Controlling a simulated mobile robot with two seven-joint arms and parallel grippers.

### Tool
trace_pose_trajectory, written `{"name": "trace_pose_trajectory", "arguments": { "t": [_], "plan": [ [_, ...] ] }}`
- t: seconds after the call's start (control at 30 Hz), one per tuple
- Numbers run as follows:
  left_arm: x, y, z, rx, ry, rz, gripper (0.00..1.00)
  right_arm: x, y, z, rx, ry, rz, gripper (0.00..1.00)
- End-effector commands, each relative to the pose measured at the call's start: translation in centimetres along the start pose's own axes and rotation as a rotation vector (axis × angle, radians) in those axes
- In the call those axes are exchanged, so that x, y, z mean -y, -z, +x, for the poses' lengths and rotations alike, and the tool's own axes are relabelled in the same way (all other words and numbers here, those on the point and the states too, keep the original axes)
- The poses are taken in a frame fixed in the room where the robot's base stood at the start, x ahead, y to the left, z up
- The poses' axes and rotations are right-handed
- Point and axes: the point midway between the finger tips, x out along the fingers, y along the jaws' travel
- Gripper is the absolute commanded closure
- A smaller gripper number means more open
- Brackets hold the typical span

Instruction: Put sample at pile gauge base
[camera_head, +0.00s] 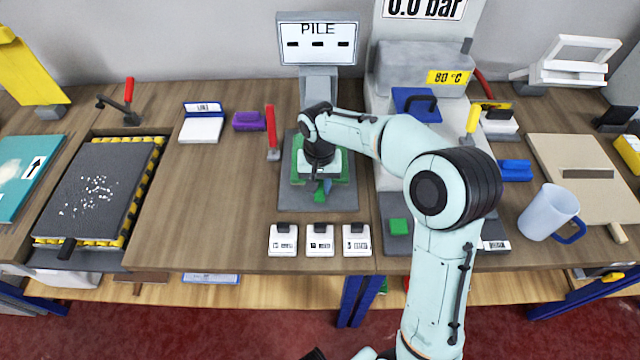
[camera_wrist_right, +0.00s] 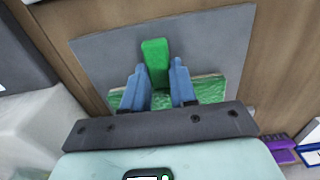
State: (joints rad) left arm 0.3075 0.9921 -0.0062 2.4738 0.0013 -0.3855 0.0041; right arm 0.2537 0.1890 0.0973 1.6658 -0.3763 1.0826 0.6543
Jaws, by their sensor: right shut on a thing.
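The pile gauge (camera_head: 318,58) stands at the back, with a PILE display showing dashes. Its flat grey base (camera_head: 290,198) lies on the bench below and also shows in the right wrist view (camera_wrist_right: 225,40). The green sample (camera_head: 342,172) is over that base, partly hidden by my right gripper (camera_head: 322,188). In the right wrist view, the blue fingers are shut on the sample's upright green tab (camera_wrist_right: 155,60), with its textured green pile (camera_wrist_right: 210,90) below. I cannot tell whether the sample touches the base. My left gripper is not in view.
Several white labelled blocks (camera_head: 320,241) sit in front of the gauge base. A red-handled tool (camera_head: 271,135) stands close to its left. The heated press (camera_head: 420,70) is to the right, and a mug (camera_head: 548,212) is farther right.

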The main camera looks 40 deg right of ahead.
Motion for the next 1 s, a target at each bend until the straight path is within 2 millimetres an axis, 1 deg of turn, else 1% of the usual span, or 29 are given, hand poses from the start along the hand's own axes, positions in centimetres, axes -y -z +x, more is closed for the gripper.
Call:
{"name": "trace_pose_trajectory", "arguments": {
  "t": [0.1, 0.2, 0.23, 0.27, 0.3, 0.57, 0.67, 0.77, 0.87, 1.0],
  "plan": [
    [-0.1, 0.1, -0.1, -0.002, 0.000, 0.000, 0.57, 0.1, 0.0, -0.2, -0.001, 0.002, -0.001, 1.00],
    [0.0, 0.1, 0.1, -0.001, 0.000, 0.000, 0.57, 0.1, 0.0, 0.1, -0.001, 0.001, -0.001, 1.00],
    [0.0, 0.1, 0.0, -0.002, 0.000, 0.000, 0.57, 0.1, 0.0, 0.1, 0.000, 0.001, -0.001, 0.63],
    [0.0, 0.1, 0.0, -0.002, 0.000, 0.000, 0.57, 0.1, 0.0, 0.1, -0.001, 0.001, -0.001, 0.54],
    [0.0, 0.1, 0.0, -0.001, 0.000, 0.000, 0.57, 0.1, 0.0, 0.1, -0.001, 0.001, -0.001, 0.48],
    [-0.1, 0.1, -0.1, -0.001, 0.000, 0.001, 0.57, 0.1, 0.0, 0.0, -0.001, 0.001, -0.001, 0.48],
    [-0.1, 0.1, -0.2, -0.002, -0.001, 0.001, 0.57, 0.1, 0.1, -0.5, -0.002, 0.002, -0.001, 0.48],
    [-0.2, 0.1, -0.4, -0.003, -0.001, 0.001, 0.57, 0.1, 0.1, -1.9, -0.004, 0.003, -0.001, 0.48],
    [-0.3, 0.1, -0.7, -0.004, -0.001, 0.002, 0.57, 0.2, 0.1, -3.9, -0.005, 0.005, -0.001, 0.48],
    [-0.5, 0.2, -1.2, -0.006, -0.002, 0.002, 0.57, 0.2, 0.1, -7.1, -0.006, 0.005, -0.001, 0.48]
  ]
}}
